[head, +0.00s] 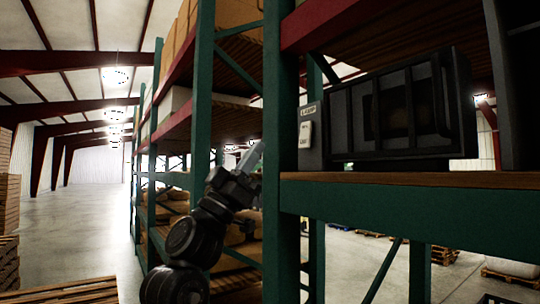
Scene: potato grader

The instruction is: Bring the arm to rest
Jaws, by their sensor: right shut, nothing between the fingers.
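My right arm comes up from the bottom, left of the middle, as a chain of dark round joints. My right gripper (252,160) is at its upper end, with light-coloured fingers pointing up and to the right. It is shut and empty, and shows just left of a green rack post (281,150). From this view I cannot tell how far it is from the post. My left gripper is not in view.
A dark crate-like box (395,112) stands on the rack shelf (420,180) at right, beside a small labelled panel (305,135). Racks with boxes run back at the left. Wooden pallets (70,291) lie at lower left. The aisle floor (85,220) is clear.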

